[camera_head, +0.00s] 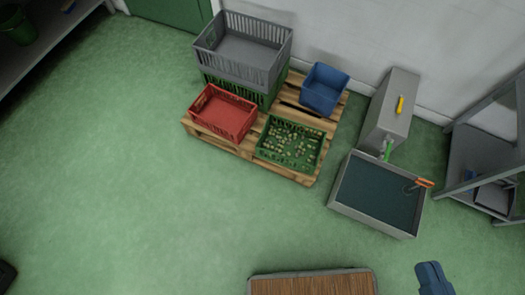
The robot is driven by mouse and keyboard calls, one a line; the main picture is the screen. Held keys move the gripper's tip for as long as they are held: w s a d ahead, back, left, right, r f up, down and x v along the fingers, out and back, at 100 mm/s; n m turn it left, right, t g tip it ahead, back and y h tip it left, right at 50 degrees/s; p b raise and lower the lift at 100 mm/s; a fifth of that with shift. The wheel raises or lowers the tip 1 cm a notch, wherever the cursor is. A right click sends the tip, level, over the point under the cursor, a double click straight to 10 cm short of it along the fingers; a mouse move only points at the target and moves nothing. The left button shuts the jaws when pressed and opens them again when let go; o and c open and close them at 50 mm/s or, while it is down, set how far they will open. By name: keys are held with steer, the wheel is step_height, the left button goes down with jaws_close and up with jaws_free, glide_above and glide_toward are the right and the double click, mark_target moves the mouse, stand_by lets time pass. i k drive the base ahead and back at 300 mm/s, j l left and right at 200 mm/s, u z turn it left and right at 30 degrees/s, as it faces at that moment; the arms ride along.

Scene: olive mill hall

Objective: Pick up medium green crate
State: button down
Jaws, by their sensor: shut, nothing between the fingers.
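Two green crates are on the wooden pallet (312,181). One low green crate (261,154) sits at the pallet's front right corner, with several small pale and green olive-like pieces in it. Another, taller green crate (258,100) stands at the back left under a grey crate (281,69), so only its slatted sides show. I cannot tell for sure which of the two is the medium one. My gripper is not clearly in view, and nothing is seen touching either crate.
A red crate (197,109) and a blue bin (324,98) share the pallet. Right of it are a grey cabinet (391,105), a basin (360,216) and a metal rack (477,150). A brown-topped surface (312,286) lies at the bottom. The green floor left of the pallet is clear.

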mark_target(289, 148)
steer(key=j, duration=0.1)
steer(key=i+j+z, duration=0.1)
steer(key=i+j, duration=0.25)
steer(key=i+j+z, duration=0.1)
steer(key=i+j, duration=0.25)
steer(key=j, duration=0.15)
steer(key=i+j+z, duration=0.1)
steer(key=i+j, duration=0.25)
steer(key=j, duration=0.15)
steer(key=i+j+z, duration=0.1)
steer(key=i+j, duration=0.2)
steer(key=j, duration=0.2)
